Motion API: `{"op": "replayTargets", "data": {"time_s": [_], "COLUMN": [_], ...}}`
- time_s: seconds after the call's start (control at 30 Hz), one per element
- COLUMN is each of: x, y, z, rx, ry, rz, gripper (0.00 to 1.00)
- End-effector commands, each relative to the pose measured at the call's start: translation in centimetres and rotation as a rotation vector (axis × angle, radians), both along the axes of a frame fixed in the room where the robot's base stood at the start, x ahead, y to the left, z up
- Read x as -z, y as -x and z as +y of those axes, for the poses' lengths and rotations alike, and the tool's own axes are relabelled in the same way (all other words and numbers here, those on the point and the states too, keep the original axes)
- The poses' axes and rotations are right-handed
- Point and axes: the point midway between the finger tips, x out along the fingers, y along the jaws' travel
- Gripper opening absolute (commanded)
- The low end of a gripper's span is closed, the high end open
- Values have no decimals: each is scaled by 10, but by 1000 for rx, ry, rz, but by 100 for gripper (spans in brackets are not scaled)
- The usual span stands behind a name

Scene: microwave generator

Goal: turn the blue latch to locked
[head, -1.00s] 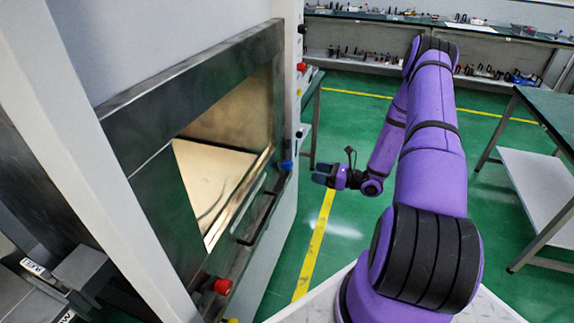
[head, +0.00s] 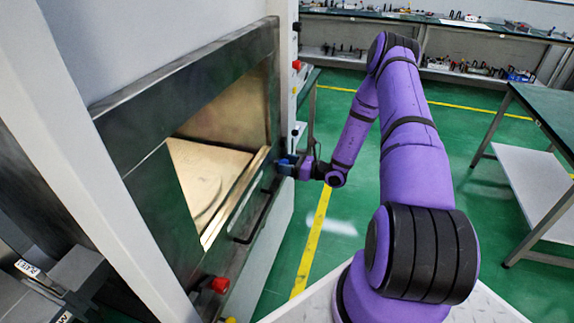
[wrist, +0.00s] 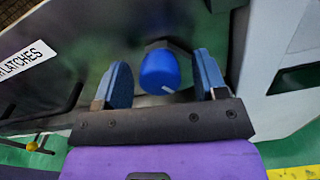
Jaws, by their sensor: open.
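The blue latch (wrist: 159,71) is a rounded blue knob on a dark mount in the wrist view. A short white mark shows on its lower edge. My gripper (head: 286,164) is open at the right side of the microwave front in the head view. In the wrist view its two blue fingers stand on either side of the latch, with a visible gap on each side. I cannot tell how deep the latch lies between the fingertips. In the head view the gripper covers the latch, and I cannot pick the latch out from the blue fingers.
A red knob (head: 219,285) sits low on the front frame. A dark handle (head: 255,217) lies below the chamber window. A label reading "LATCHES" (wrist: 27,58) is at the left in the wrist view. A table (head: 530,185) stands at the right, with green floor between.

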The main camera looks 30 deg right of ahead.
Motion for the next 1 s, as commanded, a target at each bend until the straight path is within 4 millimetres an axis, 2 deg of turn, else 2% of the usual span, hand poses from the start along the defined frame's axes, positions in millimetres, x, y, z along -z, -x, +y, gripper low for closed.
{"op": "replayTargets", "data": {"time_s": [0.17,0.4,0.73,1.0], "x": [0,0,0,0], "y": [0,0,0,0], "z": [0,0,0,0], "rx": [0,0,0,-1], "ry": [0,0,31,158], "rz": [0,0,-24,-123], "gripper": [66,16,16,16]}}
